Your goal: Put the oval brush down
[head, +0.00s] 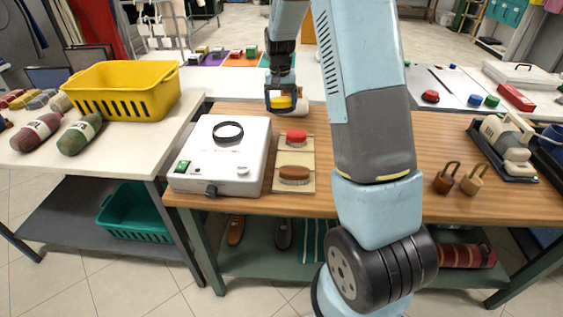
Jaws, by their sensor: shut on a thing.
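My gripper (281,106) is at the back of the wooden table, shut on a small yellow-topped thing (281,102), which I take to be the oval brush. The fingers hide much of it, and I cannot tell its bristles or whether its underside touches the table. A beige board (281,160) lies in front of it, right of a white machine.
The white machine (203,176) with a black ring stands left of the board. A pale cylinder (303,103) is just right of my gripper. Two padlocks (446,178) and a pale appliance (505,136) are at the right. A yellow basket (122,90) stands on the left table.

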